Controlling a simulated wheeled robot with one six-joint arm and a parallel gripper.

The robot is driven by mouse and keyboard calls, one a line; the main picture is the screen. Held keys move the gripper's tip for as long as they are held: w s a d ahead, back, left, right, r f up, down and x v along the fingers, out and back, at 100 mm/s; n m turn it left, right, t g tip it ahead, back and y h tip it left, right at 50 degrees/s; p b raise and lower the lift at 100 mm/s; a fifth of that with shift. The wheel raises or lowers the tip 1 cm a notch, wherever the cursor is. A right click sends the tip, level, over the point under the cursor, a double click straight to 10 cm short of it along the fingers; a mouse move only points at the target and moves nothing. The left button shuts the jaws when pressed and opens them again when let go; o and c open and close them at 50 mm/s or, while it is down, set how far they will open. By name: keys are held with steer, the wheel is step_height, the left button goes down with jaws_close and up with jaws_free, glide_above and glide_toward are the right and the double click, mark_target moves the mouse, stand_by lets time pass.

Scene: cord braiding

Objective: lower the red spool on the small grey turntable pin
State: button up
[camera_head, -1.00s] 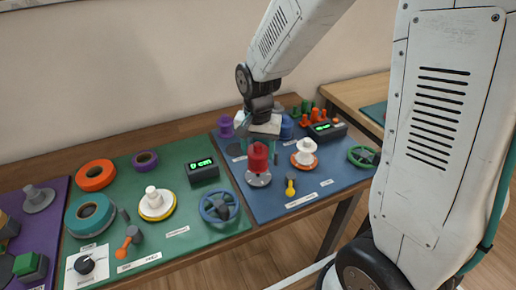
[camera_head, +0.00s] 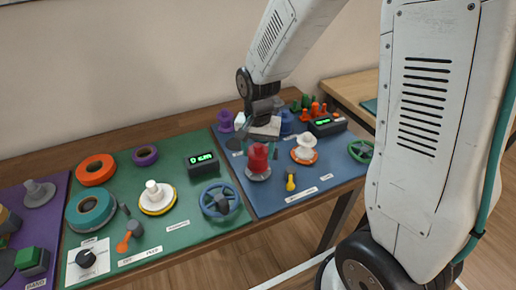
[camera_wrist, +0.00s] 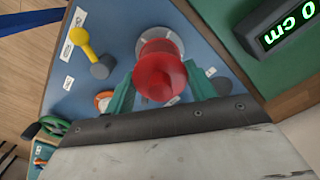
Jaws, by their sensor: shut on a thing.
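The red spool (camera_head: 257,160) is upright over the small grey turntable (camera_head: 260,178) on the blue mat. My gripper (camera_head: 258,150) is shut on the spool from behind. In the wrist view, the green fingers of my gripper (camera_wrist: 162,82) hold the spool (camera_wrist: 160,72) from both sides. The pale turntable disc (camera_wrist: 177,42) shows beyond it. The spool hides the pin, and I cannot tell whether the spool rests on the disc or is slightly above it.
A white spool on an orange turntable (camera_head: 305,150) stands to the right. A yellow-knobbed lever (camera_head: 291,182) is in front. Purple (camera_head: 225,121) and blue (camera_head: 287,122) spools stand behind. A black display (camera_head: 327,126) is at the back right.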

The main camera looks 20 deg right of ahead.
steer(key=shift+f, duration=0.15)
steer(key=shift+f, duration=0.65)
steer(key=o, duration=1)
steer(key=shift+r, duration=4)
